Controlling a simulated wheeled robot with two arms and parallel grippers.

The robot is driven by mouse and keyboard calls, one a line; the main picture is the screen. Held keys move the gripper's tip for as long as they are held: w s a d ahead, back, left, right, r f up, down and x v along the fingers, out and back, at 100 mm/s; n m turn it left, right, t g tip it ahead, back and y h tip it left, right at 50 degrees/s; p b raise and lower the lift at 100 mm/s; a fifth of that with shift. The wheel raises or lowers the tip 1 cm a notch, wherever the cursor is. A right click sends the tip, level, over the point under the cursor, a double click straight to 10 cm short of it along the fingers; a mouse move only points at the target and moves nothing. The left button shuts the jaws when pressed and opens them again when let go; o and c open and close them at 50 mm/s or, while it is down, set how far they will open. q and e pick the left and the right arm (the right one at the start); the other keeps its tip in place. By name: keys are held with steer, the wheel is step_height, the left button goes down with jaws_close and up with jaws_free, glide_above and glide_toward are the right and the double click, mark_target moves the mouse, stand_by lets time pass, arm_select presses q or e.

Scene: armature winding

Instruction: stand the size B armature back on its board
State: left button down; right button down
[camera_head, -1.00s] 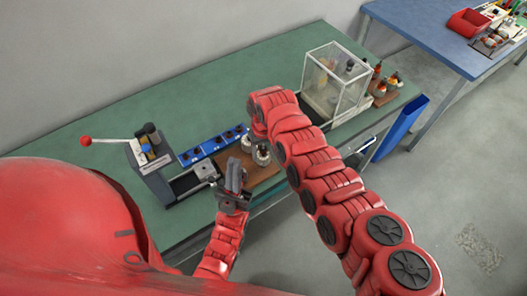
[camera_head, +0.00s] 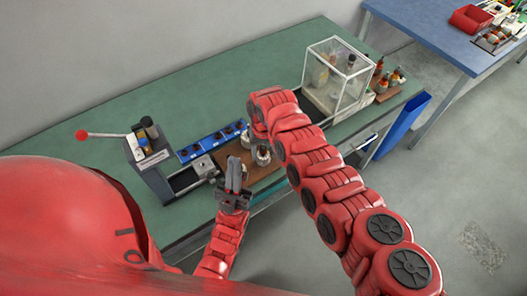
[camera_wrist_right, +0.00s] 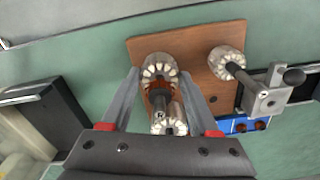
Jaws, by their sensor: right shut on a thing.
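In the right wrist view an armature (camera_wrist_right: 160,72) with a pale toothed winding end, a copper-brown band and a shaft lies between the two fingers of my right gripper (camera_wrist_right: 161,75), which is shut on it over the brown board (camera_wrist_right: 200,92). Whether its base touches the board is not clear. A second armature (camera_wrist_right: 228,60) stands on the board to its right. Another pale toothed end (camera_wrist_right: 168,126) shows lower between the fingers, partly hidden.
A blue strip with dark sockets (camera_head: 212,141) lies behind the board (camera_head: 265,176). A grey machine with a red-knobbed lever (camera_head: 148,165) stands at the left. A clear box (camera_head: 338,75) and small parts (camera_head: 390,80) stand at the right. The rear bench top is clear.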

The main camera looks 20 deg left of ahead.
steer(key=shift+c, duration=0.3)
jaws_free()
steer(key=shift+r, duration=0.1)
stand_by(0.4)
steer(key=shift+r+p, duration=1.6)
steer(key=shift+r, duration=0.65)
